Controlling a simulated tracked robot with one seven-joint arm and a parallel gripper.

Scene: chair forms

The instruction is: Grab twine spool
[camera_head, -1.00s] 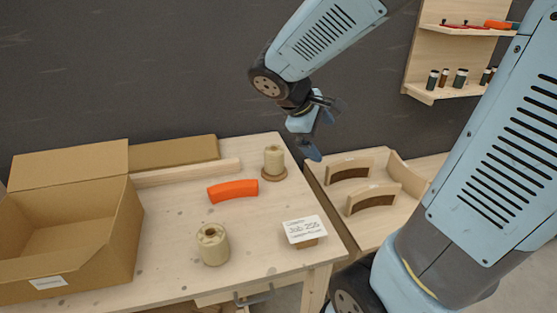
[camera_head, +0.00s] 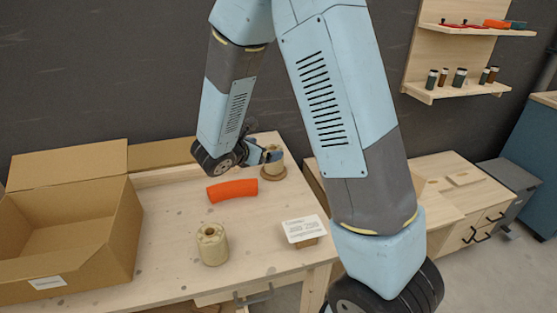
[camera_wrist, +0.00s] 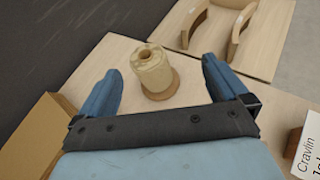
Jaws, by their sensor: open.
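A cream spool (camera_head: 274,156) stands upright on a round wooden disc (camera_head: 273,173) at the back right of the workbench. In the wrist view this spool (camera_wrist: 152,68) shows its top hole and stands ahead, between the lines of my two fingers. My gripper (camera_head: 265,154) is open and empty, with its blue fingers (camera_wrist: 162,68) spread on either side of the spool. In the head view it comes from the left and partly hides the spool. Contact cannot be told. A second cream spool (camera_head: 212,245) stands upright nearer the front of the bench.
An orange curved piece (camera_head: 232,190) lies left of the far spool. A white card (camera_head: 303,230) on a wooden block stands at the right. An open cardboard box (camera_head: 75,240) fills the left side.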

